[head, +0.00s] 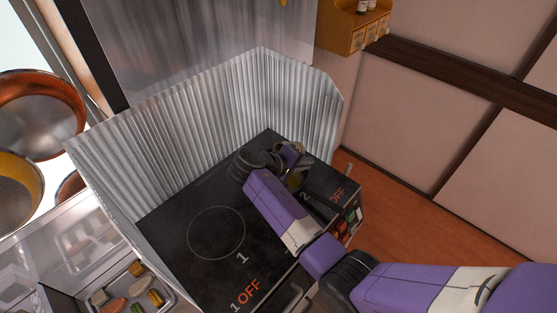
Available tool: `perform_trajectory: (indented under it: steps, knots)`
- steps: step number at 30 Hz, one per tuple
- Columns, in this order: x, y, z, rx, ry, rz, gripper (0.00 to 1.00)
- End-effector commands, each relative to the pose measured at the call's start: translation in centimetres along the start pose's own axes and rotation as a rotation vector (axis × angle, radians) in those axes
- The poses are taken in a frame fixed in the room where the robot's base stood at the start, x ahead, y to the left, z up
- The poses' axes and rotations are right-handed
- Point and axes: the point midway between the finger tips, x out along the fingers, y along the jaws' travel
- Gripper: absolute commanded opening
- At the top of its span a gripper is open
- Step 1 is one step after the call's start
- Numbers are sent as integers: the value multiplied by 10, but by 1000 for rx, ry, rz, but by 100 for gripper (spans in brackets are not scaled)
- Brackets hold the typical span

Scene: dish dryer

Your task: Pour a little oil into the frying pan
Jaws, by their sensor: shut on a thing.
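My gripper (292,154) is over the rear right of the stove top, above the burner marked 2. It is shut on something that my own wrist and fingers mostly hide. A small yellowish, glassy patch (298,179) shows beside the fingers; it looks like part of the oil bottle, but its outline and tilt are unclear. A dark bar (322,209) like a pan handle reaches toward the stove's front right edge. The body of the frying pan is hidden under my arm, and I cannot see whether it holds oil.
The black stove top (180,215) has a bare burner 1 at left. A corrugated metal screen (190,120) closes its back and sides. Copper pans (40,85) are at far left. A tray of food pieces (163,283) is at lower left. A wooden spice shelf (340,32) hangs above.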

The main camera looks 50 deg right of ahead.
Motion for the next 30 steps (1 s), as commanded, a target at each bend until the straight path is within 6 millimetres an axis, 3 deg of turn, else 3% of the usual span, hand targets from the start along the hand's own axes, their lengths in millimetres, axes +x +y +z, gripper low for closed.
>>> perform_trajectory:
  steps: [1,6,20,30]
  knots:
    - [-8,12,-1,2,-2,-38,0]
    - [-11,13,-1,1,-12,-175,0]
    - [-1,1,0,0,-23,-334,0]
    - [10,19,-2,-8,-41,-651,0]
